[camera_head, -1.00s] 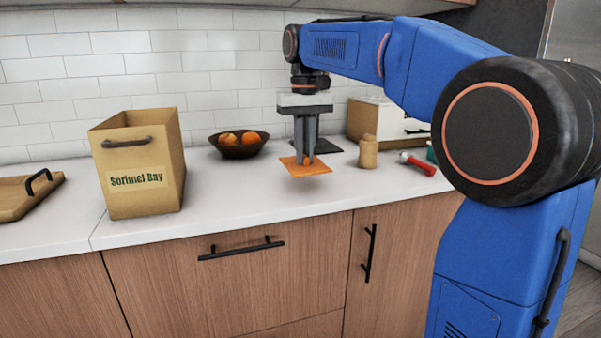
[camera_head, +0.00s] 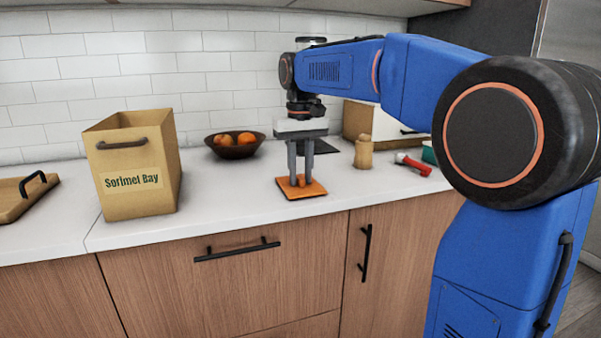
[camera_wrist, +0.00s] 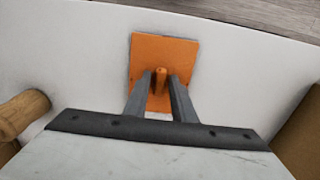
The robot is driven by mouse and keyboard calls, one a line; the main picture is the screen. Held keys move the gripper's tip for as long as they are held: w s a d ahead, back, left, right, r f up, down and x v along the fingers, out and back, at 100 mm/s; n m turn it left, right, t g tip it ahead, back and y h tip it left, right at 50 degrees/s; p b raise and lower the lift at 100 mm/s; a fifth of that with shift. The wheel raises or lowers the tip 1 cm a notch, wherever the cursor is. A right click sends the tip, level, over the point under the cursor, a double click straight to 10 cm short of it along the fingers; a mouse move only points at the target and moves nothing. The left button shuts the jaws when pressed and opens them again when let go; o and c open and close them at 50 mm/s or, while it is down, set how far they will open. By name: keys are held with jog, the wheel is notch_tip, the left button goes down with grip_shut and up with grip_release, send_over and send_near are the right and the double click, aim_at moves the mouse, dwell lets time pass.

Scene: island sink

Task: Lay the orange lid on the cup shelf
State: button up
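The orange lid (camera_head: 318,189) is a flat square plate with a small upright knob (camera_wrist: 161,74). It appears to lie flat on the white counter, close to the front edge. My gripper (camera_head: 300,182) points down over it. In the wrist view, my gripper (camera_wrist: 160,84) has its two fingers apart, one on each side of the knob, with gaps showing between them and the knob. I cannot make out a cup shelf in either view.
A bowl of orange fruit (camera_head: 235,147) is behind. The counter between box and lid is clear.

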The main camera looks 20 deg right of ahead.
aim_at(300, 178)
jog(key=shift+o, duration=0.3)
notch_tip(300, 178, up, 12)
jog(key=shift+r, duration=0.15)
dwell(0.4)
jog(key=shift+s, duration=0.1)
